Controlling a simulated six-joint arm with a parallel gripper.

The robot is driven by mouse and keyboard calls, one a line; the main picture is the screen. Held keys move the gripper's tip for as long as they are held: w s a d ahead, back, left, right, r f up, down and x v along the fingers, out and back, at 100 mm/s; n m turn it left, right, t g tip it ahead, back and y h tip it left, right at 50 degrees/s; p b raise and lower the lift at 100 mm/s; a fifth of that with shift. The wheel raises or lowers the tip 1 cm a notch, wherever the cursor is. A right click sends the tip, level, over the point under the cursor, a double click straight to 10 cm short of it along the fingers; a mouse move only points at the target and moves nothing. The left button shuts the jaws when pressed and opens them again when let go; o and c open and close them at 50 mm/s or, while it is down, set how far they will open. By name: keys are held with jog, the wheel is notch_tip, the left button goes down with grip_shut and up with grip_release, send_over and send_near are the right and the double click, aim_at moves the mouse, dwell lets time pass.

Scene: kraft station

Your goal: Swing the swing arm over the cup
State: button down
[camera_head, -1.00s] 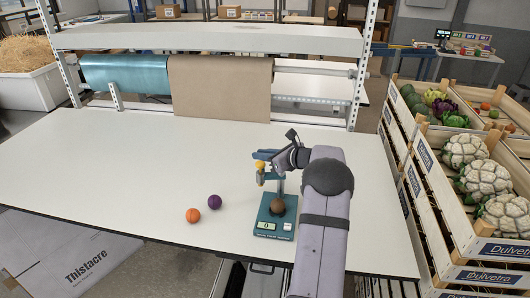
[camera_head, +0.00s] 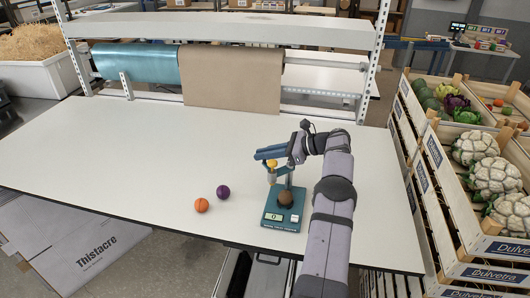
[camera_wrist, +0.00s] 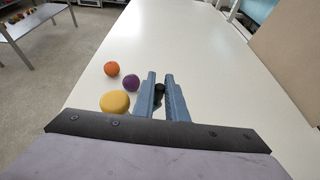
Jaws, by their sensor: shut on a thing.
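A teal device with a small display (camera_head: 283,218) stands near the table's front edge, with a brown ball (camera_head: 285,198) on top and a post behind it. A yellow round piece (camera_head: 272,164) sits above a pale upright part at the post's left, seemingly on the swing arm; it shows as a yellow disc (camera_wrist: 115,102) in the wrist view. My gripper (camera_head: 262,155) has its blue fingers just above and beside the yellow piece. In the wrist view the fingers (camera_wrist: 160,84) are shut on a small black part (camera_wrist: 159,91), seemingly of the swing arm. I cannot make out a cup.
An orange ball (camera_head: 201,205) and a purple ball (camera_head: 223,191) lie on the table left of the device. The white table (camera_head: 110,150) is otherwise clear. A paper roll (camera_head: 232,78) hangs at the back. Vegetable crates (camera_head: 440,195) stand to the right.

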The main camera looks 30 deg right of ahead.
jog(key=shift+s+a, duration=0.15)
dwell(0.4)
jog(key=c, duration=2)
grip_release()
jog(key=shift+c, duration=0.2)
jog(key=shift+n, duration=0.3)
jog(key=shift+r+b, duration=0.35)
jog(key=shift+r, duration=0.25)
notch_tip(320, 180, up, 9)
jog(key=p, duration=0.3)
jog(key=shift+f, duration=0.1)
